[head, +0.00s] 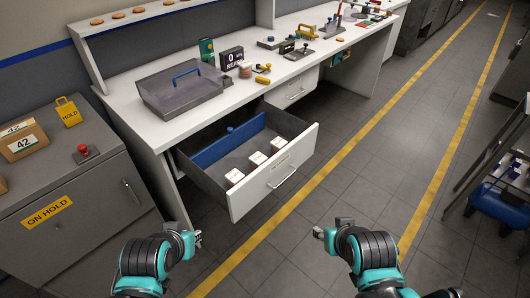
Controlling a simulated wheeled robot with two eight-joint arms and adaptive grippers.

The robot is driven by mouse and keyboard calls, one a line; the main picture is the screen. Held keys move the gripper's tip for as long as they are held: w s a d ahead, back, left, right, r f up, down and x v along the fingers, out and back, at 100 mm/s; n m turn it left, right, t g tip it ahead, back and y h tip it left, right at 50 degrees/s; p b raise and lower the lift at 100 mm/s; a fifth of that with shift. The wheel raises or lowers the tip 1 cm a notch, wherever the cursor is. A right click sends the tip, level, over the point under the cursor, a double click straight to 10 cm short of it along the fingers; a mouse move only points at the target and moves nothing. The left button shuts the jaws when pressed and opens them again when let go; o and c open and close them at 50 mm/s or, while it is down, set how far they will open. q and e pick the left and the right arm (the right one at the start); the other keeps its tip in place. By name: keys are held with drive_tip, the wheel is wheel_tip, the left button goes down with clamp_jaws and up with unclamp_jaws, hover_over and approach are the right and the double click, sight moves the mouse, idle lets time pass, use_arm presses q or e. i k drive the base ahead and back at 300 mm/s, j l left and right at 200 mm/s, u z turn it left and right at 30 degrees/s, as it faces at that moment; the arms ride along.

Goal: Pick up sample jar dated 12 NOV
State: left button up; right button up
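Three small white containers, which may be the sample jars, stand in a row in the open drawer (300,150): a near one (234,176), a middle one (257,159) and a far one (279,144). Any dates on them are too small to read, so I cannot tell which is 12 NOV. My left gripper (197,239) is in front of the drawer, at its lower left, apart from it. My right gripper (319,233) is at the lower right, over the floor. Both appear empty, and their finger openings are too small to judge.
A blue divider (222,146) splits the drawer. Above it, the white bench (130,95) holds a grey lidded box (180,92), a display (232,58) and small tools. A grey cabinet (85,215) marked ON HOLD stands left.

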sight(234, 177)
drive_tip(key=i+l+u, duration=0.2)
drive_tip(key=i+l, duration=0.2)
drive_tip(key=l, duration=0.25)
drive_tip(key=i+l, duration=0.2)
drive_tip(key=i+l+u, duration=0.15)
drive_tip(key=l, duration=0.3)
drive_tip(key=i+l+u, duration=0.1)
drive_tip(key=l, duration=0.25)
drive_tip(key=i, duration=0.05)
